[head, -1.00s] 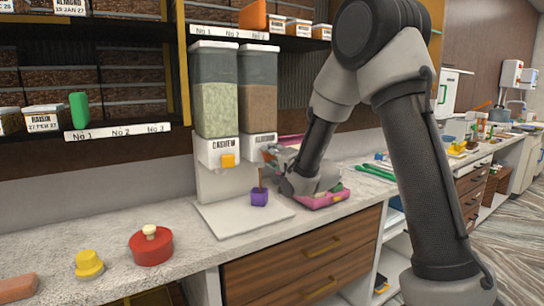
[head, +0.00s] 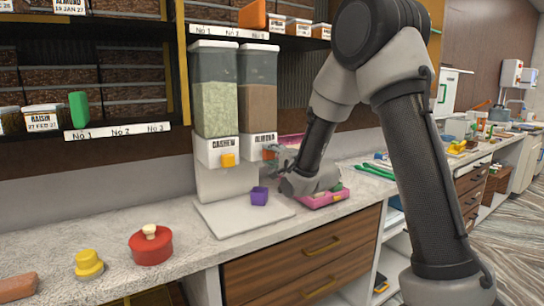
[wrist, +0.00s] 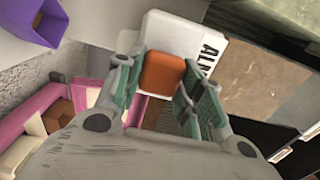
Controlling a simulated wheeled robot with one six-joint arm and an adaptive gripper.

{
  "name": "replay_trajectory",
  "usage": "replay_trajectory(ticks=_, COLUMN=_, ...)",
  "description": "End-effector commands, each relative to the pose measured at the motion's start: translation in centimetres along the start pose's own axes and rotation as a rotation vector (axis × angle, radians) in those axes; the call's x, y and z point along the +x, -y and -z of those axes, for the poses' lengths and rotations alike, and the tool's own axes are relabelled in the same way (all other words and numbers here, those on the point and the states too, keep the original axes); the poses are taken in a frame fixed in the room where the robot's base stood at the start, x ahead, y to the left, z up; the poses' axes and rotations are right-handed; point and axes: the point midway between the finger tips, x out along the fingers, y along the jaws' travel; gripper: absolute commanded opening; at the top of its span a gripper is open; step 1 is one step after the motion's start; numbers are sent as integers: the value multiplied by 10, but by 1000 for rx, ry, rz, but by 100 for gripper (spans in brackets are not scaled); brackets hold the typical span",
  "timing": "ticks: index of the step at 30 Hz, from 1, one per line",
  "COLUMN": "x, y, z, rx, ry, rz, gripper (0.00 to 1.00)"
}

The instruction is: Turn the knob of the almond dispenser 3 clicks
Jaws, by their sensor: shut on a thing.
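The almond dispenser (head: 258,105) has a clear hopper of brown nuts and a white base, and stands to the right of the cashew dispenser. Its orange knob (wrist: 164,73) is between my fingers in the wrist view, beside the part-hidden almond label (wrist: 212,50). My gripper (wrist: 157,82) is shut on this knob; in the head view the gripper (head: 278,157) partly hides it. A purple cup (head: 259,196) stands on the white base plate (head: 225,218) below the dispensers, and shows at the top left of the wrist view (wrist: 38,22).
The cashew dispenser (head: 215,100) with a yellow knob (head: 228,160) stands just left. A pink tray (head: 325,199) lies under my wrist. A red lidded pot (head: 151,246) and yellow object (head: 88,264) sit on the left counter. Shelves hang above.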

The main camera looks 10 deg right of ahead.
Motion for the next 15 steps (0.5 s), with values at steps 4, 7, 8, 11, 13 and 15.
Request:
replay_trajectory(ticks=4, x=-1, y=-1, z=1, rx=0, ry=-2, rz=-3, gripper=45)
replay_trajectory(ticks=7, x=0, y=-1, z=0, rx=0, ry=-1, rz=-3, gripper=59)
replay_trajectory(ticks=8, x=0, y=-1, z=0, rx=0, ry=-1, rz=-2, gripper=59)
replay_trajectory(ticks=11, x=0, y=-1, z=0, rx=0, ry=-1, rz=-2, gripper=59)
replay_trajectory(ticks=13, x=0, y=-1, z=0, rx=0, ry=-1, rz=-1, gripper=59)
replay_trajectory(ticks=15, x=0, y=0, z=0, rx=0, ry=-1, rz=-1, gripper=59)
